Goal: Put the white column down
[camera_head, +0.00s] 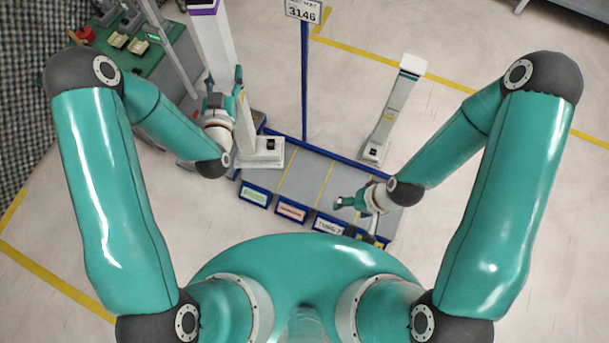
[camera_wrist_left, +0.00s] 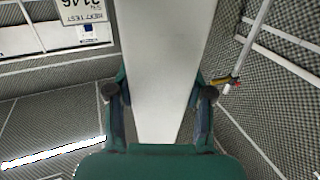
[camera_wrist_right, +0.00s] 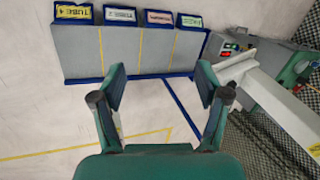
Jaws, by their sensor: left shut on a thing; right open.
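The white column (camera_head: 212,45) is tall, with a purple band near its top and a wide white base (camera_head: 262,152). My left gripper (camera_head: 224,88) is shut on its shaft; in the left wrist view the white shaft (camera_wrist_left: 165,60) runs between the fingers. The base shows over the left end of a low grey rack (camera_head: 305,174); I cannot tell whether it touches. The right wrist view shows the column slanting at the right (camera_wrist_right: 285,105). My right gripper (camera_head: 346,203) is open and empty above the rack's right part.
A second white column (camera_head: 392,108) with a teal top stands on the floor behind the rack's right end. A blue signpost (camera_head: 304,85) rises at the rack's back edge. A green-topped bench (camera_head: 150,65) stands at the left. The rack's middle bays are clear.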

